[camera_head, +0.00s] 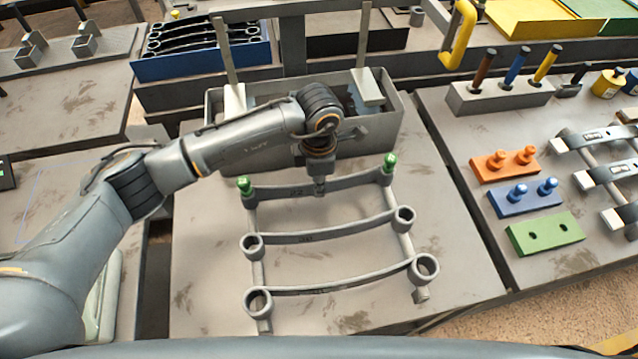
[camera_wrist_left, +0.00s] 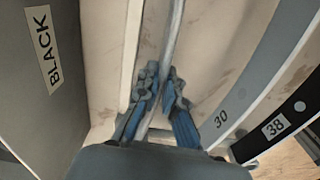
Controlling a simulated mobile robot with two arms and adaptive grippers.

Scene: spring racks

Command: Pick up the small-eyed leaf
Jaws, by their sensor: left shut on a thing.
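The small-eyed leaf (camera_head: 346,183) is the farthest of three curved grey leaves on the middle table. A green peg (camera_head: 245,186) stands at its left end and another green peg (camera_head: 389,163) at its right end, covering its eyes. My left gripper (camera_head: 320,187) reaches down onto the middle of this leaf. In the left wrist view its blue-padded fingers (camera_wrist_left: 158,100) are closed on the thin grey strip of the leaf (camera_wrist_left: 172,50). I cannot tell whether the leaf is lifted off its supports. My right gripper is not in view.
The leaf marked 30 (camera_head: 330,231) and the leaf marked 38 (camera_head: 340,284), with larger open eyes, lie nearer on the rails. A grey bin (camera_head: 375,135) stands close behind; its wall reads BLACK (camera_wrist_left: 43,48). Orange (camera_head: 505,165), blue (camera_head: 525,199) and green (camera_head: 546,234) blocks sit right.

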